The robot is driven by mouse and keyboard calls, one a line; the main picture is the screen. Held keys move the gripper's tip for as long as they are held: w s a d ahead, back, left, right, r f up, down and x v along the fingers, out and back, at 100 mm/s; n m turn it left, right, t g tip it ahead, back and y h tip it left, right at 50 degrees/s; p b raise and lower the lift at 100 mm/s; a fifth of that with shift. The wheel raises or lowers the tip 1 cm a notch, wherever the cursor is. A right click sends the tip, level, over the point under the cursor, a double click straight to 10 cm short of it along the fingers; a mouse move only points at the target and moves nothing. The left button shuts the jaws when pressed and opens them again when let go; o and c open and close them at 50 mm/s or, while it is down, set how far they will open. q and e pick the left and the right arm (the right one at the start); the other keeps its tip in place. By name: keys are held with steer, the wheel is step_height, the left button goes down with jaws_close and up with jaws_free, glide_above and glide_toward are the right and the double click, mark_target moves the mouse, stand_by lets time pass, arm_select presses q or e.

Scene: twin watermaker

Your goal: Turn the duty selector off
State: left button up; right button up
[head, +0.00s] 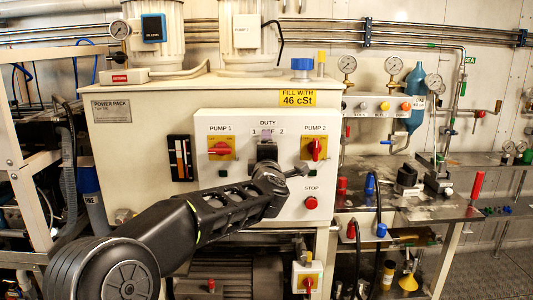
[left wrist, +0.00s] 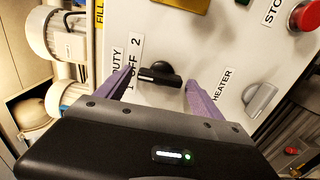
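The black duty selector (left wrist: 160,75) sits on the pale panel below the "DUTY 1 OFF 2" label (left wrist: 132,62) in the left wrist view. Its bar lies roughly crosswise between my fingers, with one end towards the label; which mark it points to I cannot tell. My left gripper (left wrist: 158,92) is open, with one purple finger on each side of the selector. I see no clear contact. In the head view my left gripper (head: 267,145) covers the selector and part of its label. My right gripper is not in view.
Red-handled pump 1 (head: 221,148) and pump 2 (head: 314,148) switches flank the selector. A red stop button (head: 311,203) is lower right. A grey heater knob (left wrist: 260,100) is near my right-hand finger in the wrist view. A bench (head: 460,195) stands right.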

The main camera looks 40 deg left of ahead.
arm_select(q)
steer(key=shift+s, duration=0.1)
steer(key=v, duration=0.7)
steer(key=shift+s+d+b, duration=0.2)
steer(key=shift+d+b, duration=0.05)
steer(key=shift+b, duration=0.15)
stand_by(0.3)
